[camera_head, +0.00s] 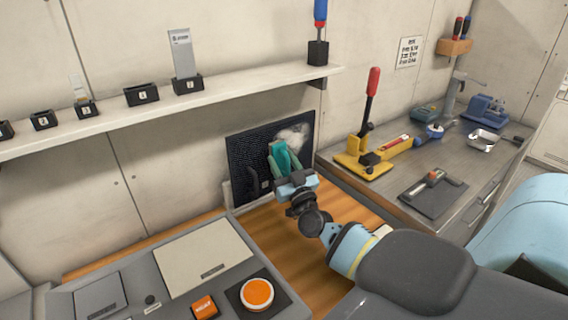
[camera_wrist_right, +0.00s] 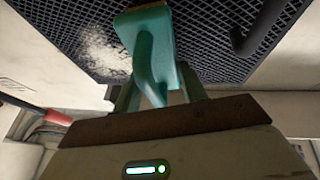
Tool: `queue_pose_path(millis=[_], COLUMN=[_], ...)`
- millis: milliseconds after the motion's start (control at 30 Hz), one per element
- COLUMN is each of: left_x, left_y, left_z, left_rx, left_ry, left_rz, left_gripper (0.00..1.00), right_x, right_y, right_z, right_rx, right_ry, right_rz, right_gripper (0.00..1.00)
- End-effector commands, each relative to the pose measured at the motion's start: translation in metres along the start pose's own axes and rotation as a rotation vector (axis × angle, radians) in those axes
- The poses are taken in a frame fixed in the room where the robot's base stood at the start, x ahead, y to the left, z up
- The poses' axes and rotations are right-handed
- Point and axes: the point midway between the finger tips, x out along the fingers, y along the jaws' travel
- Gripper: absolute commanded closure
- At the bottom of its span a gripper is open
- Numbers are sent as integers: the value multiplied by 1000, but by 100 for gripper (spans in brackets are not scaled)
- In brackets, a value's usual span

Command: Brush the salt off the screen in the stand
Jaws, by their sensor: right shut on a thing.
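The dark mesh screen (camera_head: 245,155) stands upright against the wall at the back of the wooden surface, in a stand (camera_head: 228,194) whose pale edge shows at its lower left. A whitish salt patch (camera_head: 293,136) lies on its upper right; it also shows in the right wrist view (camera_wrist_right: 105,48). My right gripper (camera_head: 288,168) is shut on a teal brush (camera_wrist_right: 150,50), held up in front of the screen, left of and below the salt. Whether the brush touches the mesh, I cannot tell. My left gripper is not in view.
A grey console with an orange button (camera_head: 257,293) is at the front left. A shelf (camera_head: 110,122) with small black holders runs along the wall. A metal bench (camera_head: 400,190) at right carries a yellow press with a red-handled lever (camera_head: 372,95). Bare wood (camera_head: 262,235) lies below the screen.

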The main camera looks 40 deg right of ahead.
Motion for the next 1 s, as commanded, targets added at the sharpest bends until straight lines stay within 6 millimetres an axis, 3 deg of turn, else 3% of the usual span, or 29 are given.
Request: queue_pose_path(millis=[667, 1000], left_x=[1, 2], left_y=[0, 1], left_z=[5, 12], left_rx=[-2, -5], left_ry=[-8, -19], left_rz=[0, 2], left_gripper=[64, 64], right_x=[9, 11], right_y=[-1, 22], right_z=[3, 7], right_rx=[-1, -4], right_ry=[1, -1], right_rz=[0, 0], right_gripper=[76, 76])
